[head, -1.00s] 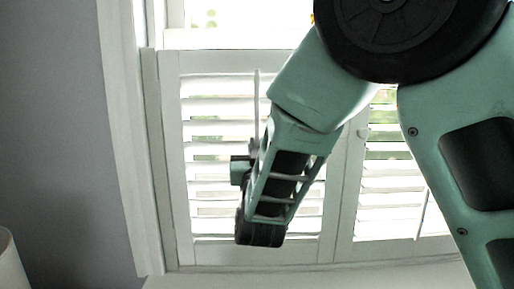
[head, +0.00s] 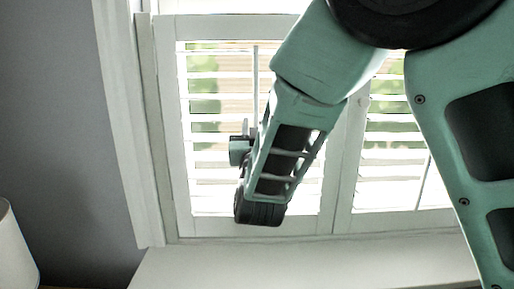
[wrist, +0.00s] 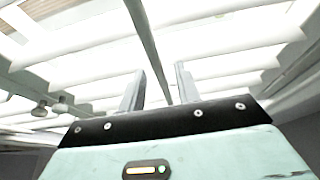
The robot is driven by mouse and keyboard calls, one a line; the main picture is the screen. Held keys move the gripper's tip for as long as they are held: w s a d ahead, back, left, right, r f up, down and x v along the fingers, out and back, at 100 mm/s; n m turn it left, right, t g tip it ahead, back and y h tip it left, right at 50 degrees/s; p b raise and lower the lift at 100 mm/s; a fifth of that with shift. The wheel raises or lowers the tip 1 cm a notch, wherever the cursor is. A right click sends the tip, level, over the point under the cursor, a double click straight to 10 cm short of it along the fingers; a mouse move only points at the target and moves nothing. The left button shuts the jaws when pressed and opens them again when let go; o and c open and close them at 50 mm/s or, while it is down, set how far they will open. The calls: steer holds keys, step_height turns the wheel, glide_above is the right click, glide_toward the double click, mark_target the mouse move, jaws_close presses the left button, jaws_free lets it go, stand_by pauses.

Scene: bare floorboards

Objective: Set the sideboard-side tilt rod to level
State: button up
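The left shutter panel's white tilt rod (head: 255,75) stands upright in front of its slats (head: 207,75) in the head view. Those slats are near level, with wide gaps showing outdoors. In the wrist view the rod (wrist: 146,32) runs down between the two grey fingers of my gripper (wrist: 160,84). The fingers are apart, with space visible beside the rod. In the head view my gripper (head: 245,128) is at the rod, and my arm hides its lower part. The right panel has its own rod (head: 424,182). No sideboard is identifiable.
A white lampshade (head: 14,245) stands at the lower left. A white sill (head: 300,262) runs below the shutters, and the grey wall (head: 60,120) is at left. The right panel's slats (head: 390,171) are partly hidden by my arm.

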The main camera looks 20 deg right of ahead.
steer(key=b+v, duration=0.4)
steer(key=v, duration=1.3)
steer(key=a+f+n+g+y, duration=0.6)
steer(key=a+f+g+y, duration=0.4)
steer(key=f+g+y, duration=0.15)
steer(key=s+d+f+n+g+h, duration=0.2)
steer(key=s+d+g, duration=0.2)
steer(key=s, duration=0.5)
steer(key=s+d+f+n+g+h, duration=0.2)
steer(key=s+g, duration=0.4)
steer(key=s, duration=0.3)
steer(key=d+n, duration=0.1)
steer(key=d, duration=0.1)
steer(key=shift+d+f+p, duration=0.3)
steer(key=shift+d+p, duration=0.05)
steer(key=shift+d, duration=0.05)
